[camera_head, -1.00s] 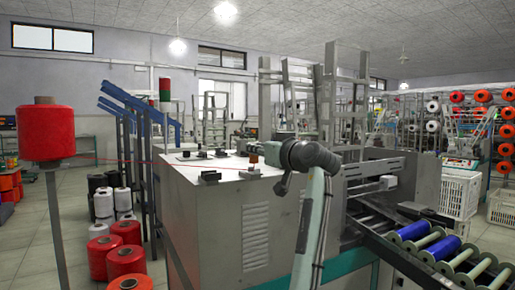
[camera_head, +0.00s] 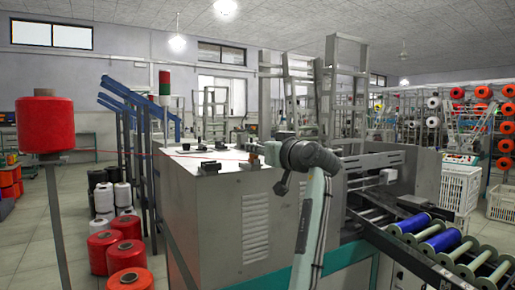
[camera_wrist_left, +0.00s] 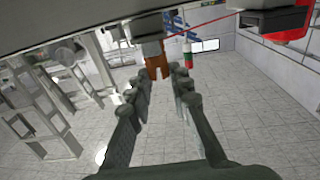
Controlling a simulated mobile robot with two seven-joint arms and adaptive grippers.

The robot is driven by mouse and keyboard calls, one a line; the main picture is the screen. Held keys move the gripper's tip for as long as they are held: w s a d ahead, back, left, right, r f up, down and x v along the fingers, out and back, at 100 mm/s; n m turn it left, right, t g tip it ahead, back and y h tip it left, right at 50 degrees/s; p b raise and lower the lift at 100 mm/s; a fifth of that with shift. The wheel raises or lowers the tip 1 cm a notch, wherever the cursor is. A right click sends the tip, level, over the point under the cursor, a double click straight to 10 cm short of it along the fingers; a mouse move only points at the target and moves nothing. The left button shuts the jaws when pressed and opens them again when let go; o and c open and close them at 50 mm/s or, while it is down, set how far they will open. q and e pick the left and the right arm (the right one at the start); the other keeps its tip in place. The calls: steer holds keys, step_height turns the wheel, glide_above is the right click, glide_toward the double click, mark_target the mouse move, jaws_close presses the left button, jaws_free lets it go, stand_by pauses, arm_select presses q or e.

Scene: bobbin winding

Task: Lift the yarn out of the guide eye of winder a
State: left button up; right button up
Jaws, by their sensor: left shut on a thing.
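The red yarn (camera_head: 128,156) runs from the red cone (camera_head: 45,124) across the white top of the grey machine (camera_head: 215,215). In the left wrist view the yarn (camera_wrist_left: 205,22) slants down to the fingertips. My left gripper (camera_head: 258,149) is over the machine's top, near small dark units (camera_head: 210,167). In its wrist view my left gripper (camera_wrist_left: 160,75) is shut on an orange-brown piece (camera_wrist_left: 157,66), just below a pale grey part (camera_wrist_left: 150,48). I cannot make out the guide eye or which unit is winder a. My right gripper is not in view.
A dark block (camera_wrist_left: 275,20) is close at the top right of the wrist view. Blue rolls (camera_head: 440,240) lie on the conveyor at the right. Red and white cones (camera_head: 127,256) stand on the floor at the left. A signal post (camera_head: 165,88) rises behind the machine.

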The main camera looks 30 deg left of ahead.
arm_select(q)
steer(key=shift+r, duration=0.1)
steer(key=shift+r+p, duration=1.05)
steer(key=shift+r, duration=0.4)
steer(key=shift+r+p, duration=0.55)
steer(key=shift+r, duration=0.95)
